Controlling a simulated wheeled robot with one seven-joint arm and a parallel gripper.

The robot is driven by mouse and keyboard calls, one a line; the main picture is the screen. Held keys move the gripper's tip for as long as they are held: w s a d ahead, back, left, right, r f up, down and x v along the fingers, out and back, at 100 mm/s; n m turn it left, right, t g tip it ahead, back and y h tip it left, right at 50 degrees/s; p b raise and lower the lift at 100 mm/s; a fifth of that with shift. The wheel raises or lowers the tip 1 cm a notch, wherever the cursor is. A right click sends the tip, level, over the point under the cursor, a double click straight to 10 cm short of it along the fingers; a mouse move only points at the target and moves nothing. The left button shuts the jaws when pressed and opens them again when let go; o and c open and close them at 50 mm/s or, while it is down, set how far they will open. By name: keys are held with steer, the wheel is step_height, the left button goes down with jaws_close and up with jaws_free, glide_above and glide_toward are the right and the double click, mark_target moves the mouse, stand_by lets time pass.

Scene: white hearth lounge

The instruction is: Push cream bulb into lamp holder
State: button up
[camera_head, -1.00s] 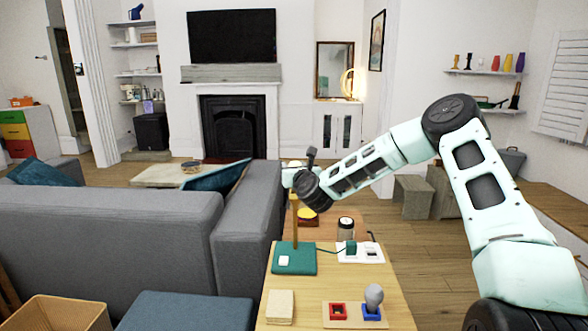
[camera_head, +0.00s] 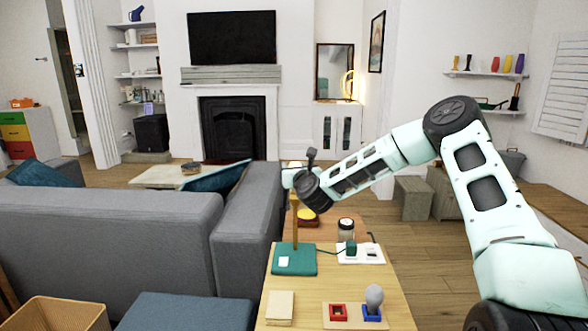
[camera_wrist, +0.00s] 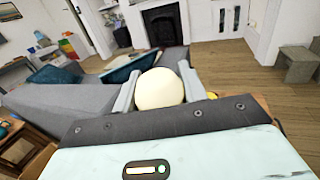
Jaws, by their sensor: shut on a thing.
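My gripper (camera_head: 290,178) is shut on the cream bulb (camera_wrist: 159,89), a pale round globe between its two fingers in the wrist view. It is held above the lamp, which has a teal base (camera_head: 294,260) and a thin upright brown post (camera_head: 295,222) on the wooden table. The top of the post ends close under my gripper. The lamp holder itself is hidden by my gripper, so I cannot tell whether the bulb touches it or sits in it.
A grey bulb (camera_head: 374,297) stands in a blue socket beside an empty red socket (camera_head: 338,312) on the wooden table (camera_head: 300,305). A cream block (camera_head: 280,307), a white power strip (camera_head: 371,254) and a dark-lidded jar (camera_head: 346,229) are nearby. A grey sofa (camera_head: 110,240) lies left.

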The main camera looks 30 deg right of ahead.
steer(key=shift+f+b, duration=1)
steer(key=shift+f, duration=0.1)
steer(key=o, duration=1)
steer(key=shift+o, duration=0.2)
steer(key=v, duration=0.7)
stand_by(0.4)
steer(key=shift+r, duration=0.1)
stand_by(0.4)
